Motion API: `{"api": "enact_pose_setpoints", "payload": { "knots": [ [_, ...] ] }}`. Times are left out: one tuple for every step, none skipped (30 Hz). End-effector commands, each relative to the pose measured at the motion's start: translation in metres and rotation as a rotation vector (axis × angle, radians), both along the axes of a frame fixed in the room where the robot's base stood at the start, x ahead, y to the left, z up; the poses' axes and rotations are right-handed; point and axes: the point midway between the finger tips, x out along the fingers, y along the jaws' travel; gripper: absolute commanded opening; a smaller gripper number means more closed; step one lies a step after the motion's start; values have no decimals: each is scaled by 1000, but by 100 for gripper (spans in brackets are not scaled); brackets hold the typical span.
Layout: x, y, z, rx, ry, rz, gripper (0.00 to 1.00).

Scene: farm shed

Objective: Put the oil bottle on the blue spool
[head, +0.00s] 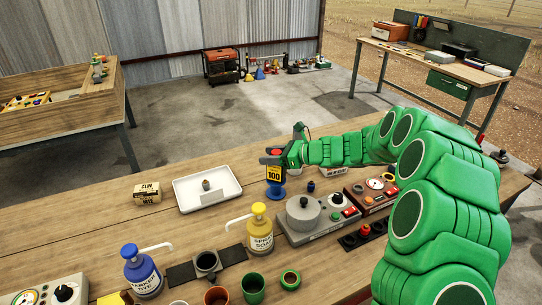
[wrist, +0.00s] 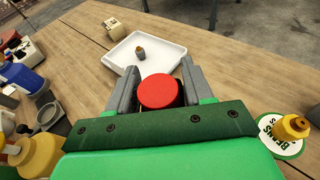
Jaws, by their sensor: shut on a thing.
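The oil bottle (head: 274,174), dark with a yellow label reading 100 and a red cap, is upright in my gripper (head: 272,157). In the wrist view my gripper (wrist: 155,82) is shut around the bottle, whose red cap (wrist: 159,92) shows between the grey fingers. The blue spool (head: 276,192) stands on the workbench right below the bottle in the head view. The bottle's base overlaps the spool's top there; I cannot tell whether they touch. The spool is hidden in the wrist view.
A white tray (head: 184,197) holding a small part lies left of the spool, with an M12 box (head: 147,192) beyond. A grey hotplate (head: 305,222), yellow spray bottle (head: 259,228) and blue dye bottle (head: 140,270) stand nearer. The bench is clear between tray and front items.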

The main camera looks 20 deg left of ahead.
Motion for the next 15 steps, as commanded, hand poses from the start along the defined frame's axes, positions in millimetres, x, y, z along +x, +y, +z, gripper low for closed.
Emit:
{"api": "enact_pose_setpoints", "payload": {
  "knots": [
    [0, 0, 0, 1, -1, 0, 13],
    [0, 0, 0, 1, -1, 0, 13],
    [0, 0, 1, 1, -1, 0, 13],
    [0, 0, 1, 1, -1, 0, 13],
    [0, 0, 1, 1, -1, 0, 13],
    [0, 0, 0, 1, 0, 0, 13],
    [0, 0, 0, 1, 0, 0, 13],
    [0, 0, -1, 1, 0, 0, 13],
    [0, 0, -2, 0, 0, 0, 13],
    [0, 0, -3, 1, 0, 0, 13],
    [0, 0, -2, 0, 0, 0, 55],
    [0, 0, -2, 0, 0, 0, 62],
    [0, 0, -2, 0, 0, 0, 66],
    [0, 0, -2, 0, 0, 0, 71],
    [0, 0, -2, 0, 0, 0, 76]
  ]
}}
